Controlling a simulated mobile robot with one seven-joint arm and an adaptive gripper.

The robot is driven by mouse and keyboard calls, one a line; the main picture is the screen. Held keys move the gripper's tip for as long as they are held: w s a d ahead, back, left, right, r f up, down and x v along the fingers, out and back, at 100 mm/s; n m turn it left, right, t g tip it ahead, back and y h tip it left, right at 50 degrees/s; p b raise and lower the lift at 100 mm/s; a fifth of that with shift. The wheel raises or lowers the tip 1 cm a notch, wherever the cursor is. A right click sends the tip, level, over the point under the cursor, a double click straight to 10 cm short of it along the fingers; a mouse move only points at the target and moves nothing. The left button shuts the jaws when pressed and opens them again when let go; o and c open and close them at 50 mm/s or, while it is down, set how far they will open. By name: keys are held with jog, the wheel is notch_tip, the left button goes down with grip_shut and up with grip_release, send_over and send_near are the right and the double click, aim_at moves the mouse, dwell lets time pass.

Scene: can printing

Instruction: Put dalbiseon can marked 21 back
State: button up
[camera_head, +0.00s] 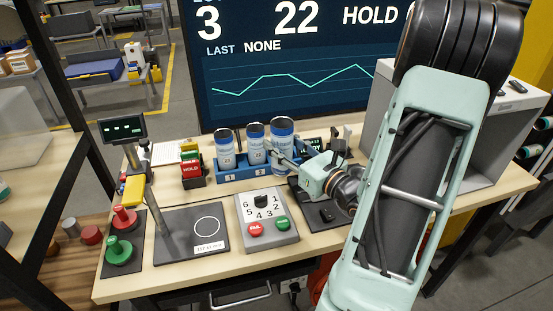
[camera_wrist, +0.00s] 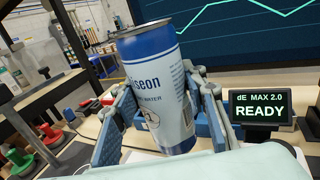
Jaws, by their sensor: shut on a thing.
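A blue, white and silver can with "iseon" lettering showing (camera_wrist: 160,80) is between the fingers of my gripper (camera_wrist: 165,112) in the wrist view. It leans slightly in that picture; its round mark is too small to read. In the head view this can (camera_head: 281,131) is the rightmost of three, and my gripper (camera_head: 280,157) reaches it from the right, shut on it. The blue rack (camera_head: 232,174) holds two similar cans, left (camera_head: 226,150) and middle (camera_head: 257,146). The held can is at the rack's right end; whether its base is seated is hidden.
A small READY display (camera_wrist: 260,110) stands close to the right of the can. A red HOLD block (camera_head: 191,170) is left of the rack.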

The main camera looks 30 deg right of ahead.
jog(key=shift+w+a+f, duration=0.3)
jog(key=shift+w+f, duration=1.1)
jog(key=shift+f, duration=0.4)
jog(key=shift+w+a+f, duration=0.35)
jog(key=shift+w+f, duration=1.1)
jog(key=shift+f, duration=0.3)
jog(key=shift+w+a+f, duration=0.3)
jog(key=shift+w+f, duration=1.1)
jog(key=shift+f, duration=0.4)
jog(key=shift+f, duration=0.15)
jog(key=o, duration=0.8)
